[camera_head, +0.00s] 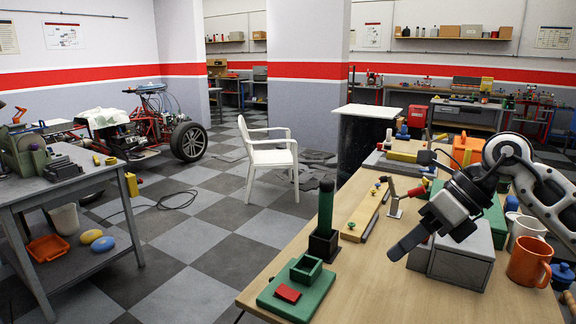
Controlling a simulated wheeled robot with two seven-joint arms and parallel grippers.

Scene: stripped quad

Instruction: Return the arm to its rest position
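My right arm (540,185) comes in from the right edge, bent, with its forearm pointing down and to the left. My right gripper (408,241) hangs over the wooden workbench, just left of and in front of a grey box. Its dark fingers show as a single slab from this side, so the gap between them is hidden. No object shows in it. My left arm and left gripper are not in view.
The workbench (385,296) holds a green block with a red piece (287,293), a dark holder with a green cylinder (325,212), a yellow board (364,210), the grey box (466,258) and an orange mug (530,262). Its front middle is clear. A white chair (270,158) stands beyond.

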